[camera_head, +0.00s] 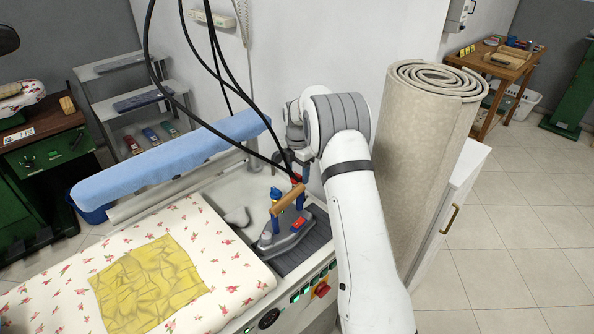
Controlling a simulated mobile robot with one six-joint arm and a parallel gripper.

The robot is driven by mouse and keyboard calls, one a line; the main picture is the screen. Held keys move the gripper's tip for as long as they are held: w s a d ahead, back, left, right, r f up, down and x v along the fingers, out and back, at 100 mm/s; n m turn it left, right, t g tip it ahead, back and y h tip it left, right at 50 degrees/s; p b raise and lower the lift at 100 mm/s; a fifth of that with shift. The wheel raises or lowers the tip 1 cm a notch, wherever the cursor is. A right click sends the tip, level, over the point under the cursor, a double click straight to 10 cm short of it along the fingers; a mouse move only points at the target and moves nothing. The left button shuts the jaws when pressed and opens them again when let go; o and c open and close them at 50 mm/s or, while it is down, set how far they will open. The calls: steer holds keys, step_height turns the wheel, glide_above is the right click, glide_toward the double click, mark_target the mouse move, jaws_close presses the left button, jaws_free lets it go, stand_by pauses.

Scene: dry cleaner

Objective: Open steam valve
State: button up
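My gripper (290,168) is at the end of my white arm, behind the iron and over the back of the ironing station (236,190). It is small, dark and partly hidden by my arm, so I cannot tell if its fingers are apart. A grey iron (284,240) with a wooden handle and blue posts stands on a dark ribbed rest, just in front of my gripper. A small red part shows just below the gripper, among black hoses. I cannot clearly make out the steam valve; it may be at this red part, partly hidden.
Black hoses (214,45) hang from above to the iron area. A blue padded sleeve board (170,165) lies to the left. A flowered cloth with a yellow cloth (148,285) covers the board in front. A tall rolled carpet (425,170) stands close to the right of my arm.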

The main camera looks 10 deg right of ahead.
steer(key=c, duration=1)
steer(key=shift+o, duration=0.2)
steer(key=shift+m, duration=0.4)
steer(key=m+b, duration=0.1)
steer(key=m, duration=0.2)
steer(key=shift+m+b, duration=0.3)
steer(key=shift+m, duration=0.1)
steer(key=m+b, duration=0.1)
steer(key=m, duration=0.3)
steer(key=shift+a+m, duration=0.1)
steer(key=shift+m, duration=0.2)
steer(key=m, duration=0.8)
steer(key=shift+r+m+b, duration=0.1)
steer(key=shift+m+b, duration=0.2)
steer(key=shift+b, duration=0.1)
